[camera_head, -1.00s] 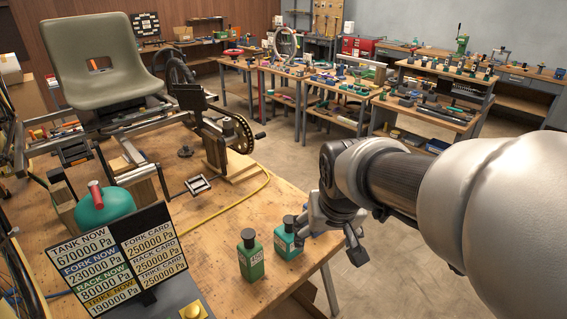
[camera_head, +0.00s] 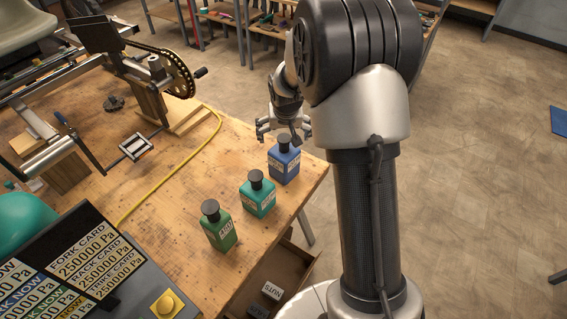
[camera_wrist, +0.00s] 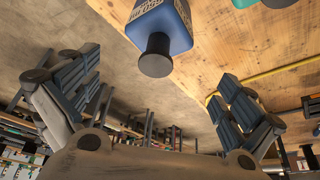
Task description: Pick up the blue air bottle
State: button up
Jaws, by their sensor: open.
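The blue air bottle (camera_head: 285,162) stands upright near the right corner of the wooden bench (camera_head: 190,170), with a dark cap and a pale label. It also shows in the wrist view (camera_wrist: 165,30), its cap toward the gap between the fingers. My gripper (camera_head: 283,128) is open and empty, just beyond and above the bottle's cap in the head view. In the wrist view my gripper (camera_wrist: 158,100) has its fingers spread wide. The fingers look apart from the bottle.
A teal bottle (camera_head: 257,195) and a green bottle (camera_head: 217,227) stand in a row with the blue one. A display panel (camera_head: 95,270) with a yellow button is at lower left. An open drawer (camera_head: 275,280) is below.

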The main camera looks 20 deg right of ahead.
aim_at(283, 140)
jog(key=x, duration=0.3)
jog(key=shift+w+d+f+b, duration=0.1)
jog(key=shift+w+f+b, duration=0.1)
jog(key=shift+f+b, duration=0.2)
jog(key=b+x, duration=0.2)
jog(key=x, duration=0.3)
jog(key=shift+s+d+f, duration=0.1)
jog(key=shift+d, duration=0.1)
jog(key=shift+s, duration=0.1)
